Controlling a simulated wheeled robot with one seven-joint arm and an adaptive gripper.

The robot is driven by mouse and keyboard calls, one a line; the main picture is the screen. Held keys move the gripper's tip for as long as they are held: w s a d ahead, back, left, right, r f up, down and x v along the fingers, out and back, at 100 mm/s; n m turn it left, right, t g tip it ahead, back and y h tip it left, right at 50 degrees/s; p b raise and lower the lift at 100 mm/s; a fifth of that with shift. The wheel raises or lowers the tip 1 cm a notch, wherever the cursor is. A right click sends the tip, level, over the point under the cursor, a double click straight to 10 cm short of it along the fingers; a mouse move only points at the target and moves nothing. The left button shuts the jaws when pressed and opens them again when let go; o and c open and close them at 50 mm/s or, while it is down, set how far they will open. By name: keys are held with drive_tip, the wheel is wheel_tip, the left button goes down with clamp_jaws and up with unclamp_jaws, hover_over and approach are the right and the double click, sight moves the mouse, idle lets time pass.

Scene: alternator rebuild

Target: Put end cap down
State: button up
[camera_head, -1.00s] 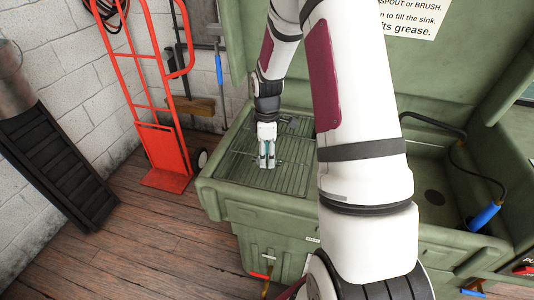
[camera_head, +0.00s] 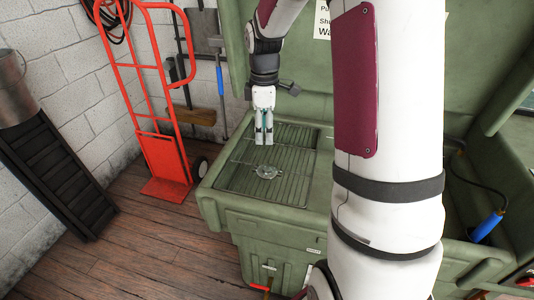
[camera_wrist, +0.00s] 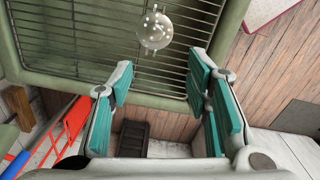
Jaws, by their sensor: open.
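The end cap (camera_head: 267,172), a small round silvery piece, lies on the slatted rack of the green parts washer (camera_head: 228,203). In the wrist view the end cap (camera_wrist: 154,31) sits on the bars near the top, beyond my fingertips and apart from them. My gripper (camera_head: 264,142) hangs above the rack, higher than the end cap and behind it in the head view. In the wrist view my gripper (camera_wrist: 165,85) has its teal-padded fingers spread wide with nothing between them.
A red hand truck (camera_head: 163,165) stands left of the washer against the block wall. A black ribbed ramp-like object (camera_head: 62,178) is at far left. The rack around the end cap is bare. A blue-handled hose (camera_head: 487,226) is at the washer's right.

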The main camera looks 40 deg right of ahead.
drive_tip(key=s+a+r+m+t, duration=0.2)
drive_tip(key=s+a+r+m, duration=0.2)
drive_tip(key=s+a+r, duration=0.65)
drive_tip(key=s+a+r+m+t, duration=0.1)
drive_tip(key=s+a+m, duration=0.2)
drive_tip(key=s, duration=0.4)
drive_tip(key=s+a+r+m+t, duration=0.1)
drive_tip(key=s+a+m, duration=0.2)
drive_tip(key=s, duration=0.3)
drive_tip(key=shift+s+a+r, duration=0.15)
drive_tip(key=shift+s+a, duration=0.15)
drive_tip(key=shift+s, duration=0.05)
